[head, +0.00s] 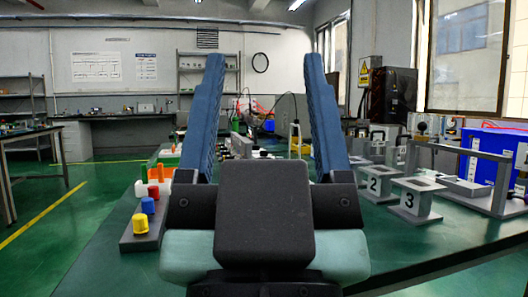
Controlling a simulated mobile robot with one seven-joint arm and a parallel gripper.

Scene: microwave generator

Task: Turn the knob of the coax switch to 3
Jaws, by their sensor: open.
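My gripper (264,60) fills the middle of the head view. Its two long blue fingers point away from me and stand wide apart, with nothing seen held between them. I cannot pick out the coax switch or its knob for sure; my gripper hides part of the bench. A grey stand marked 3 (414,198) is on the green bench to the right of my gripper. A similar stand marked 2 (375,184) is just behind it, to the left.
The green bench (400,240) is clear at front right. A grey strip (142,238) with yellow (140,224), blue (147,206) and red (153,191) caps lies left of my gripper. A grey frame (480,185) and a blue box (490,150) are at right.

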